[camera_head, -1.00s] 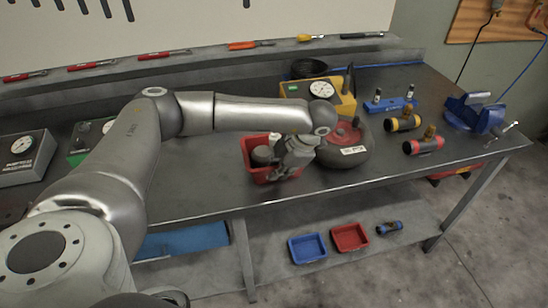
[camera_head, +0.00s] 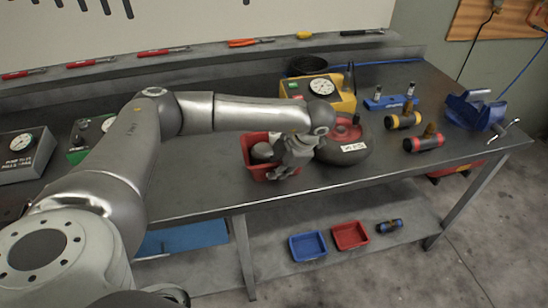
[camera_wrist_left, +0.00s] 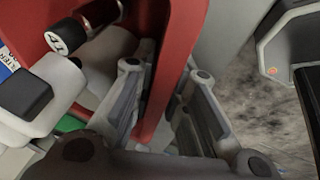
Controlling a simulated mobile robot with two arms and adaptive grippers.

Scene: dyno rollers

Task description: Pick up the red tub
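The red tub (camera_head: 256,170) stands on the grey workbench, near its front edge, with a grey rounded item (camera_head: 262,152) in it. My left gripper (camera_head: 284,170) points down at the tub's right side and hides part of it. In the left wrist view, the red tub wall (camera_wrist_left: 166,75) runs between the two fingers of my left gripper (camera_wrist_left: 165,85). One finger is on the inner side and one on the outer side. Whether both pads press on the wall is not clear. My right gripper is not in view.
A dark round item with a red top (camera_head: 345,145) stands close to the right of my left gripper. A yellow gauge box (camera_head: 343,100) is behind. A blue tray (camera_head: 308,246) and another red tray (camera_head: 350,236) sit on the lower shelf.

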